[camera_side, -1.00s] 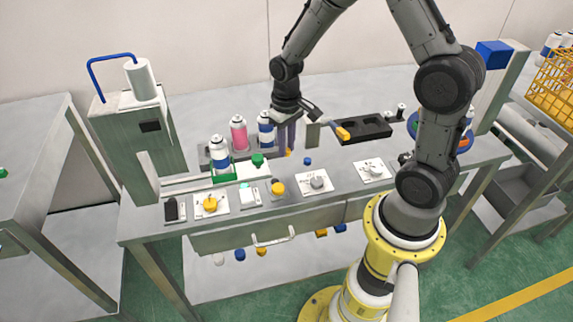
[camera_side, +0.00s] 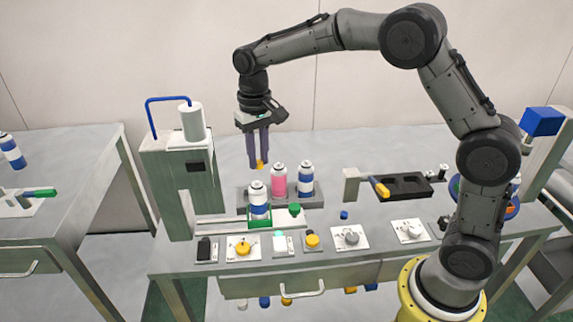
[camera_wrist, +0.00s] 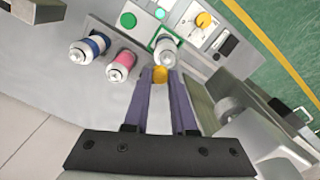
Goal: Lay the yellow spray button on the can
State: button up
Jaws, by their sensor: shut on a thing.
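My gripper (camera_side: 259,160) is shut on the small yellow spray button (camera_side: 261,165), which hangs at the fingertips above the bench. In the wrist view the button (camera_wrist: 161,76) shows between the fingertips (camera_wrist: 160,72). A blue-and-white can (camera_side: 258,203) stands upright in a green-edged holder, apart from the button. In the wrist view this can (camera_wrist: 168,52) lies just beyond the fingertips. A pink can (camera_side: 278,182) and another blue-and-white can (camera_side: 306,180) stand in a grey rack to its right in the side view.
A press-like machine (camera_side: 188,175) with a blue tube stands left of the cans. A black tray (camera_side: 405,186) and an orange-yellow handle (camera_side: 380,187) are to the right. Knobs, switches and a green button (camera_side: 294,209) line the bench front.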

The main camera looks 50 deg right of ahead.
aim_at(257, 184)
jog(key=shift+a+f, duration=0.1)
jog(key=shift+a, duration=0.5)
jog(key=shift+f, duration=1.55)
jog(key=shift+f, duration=0.15)
dwell(0.5)
jog(key=o, duration=0.9)
notch_tip(257, 184, up, 12)
dwell(1.6)
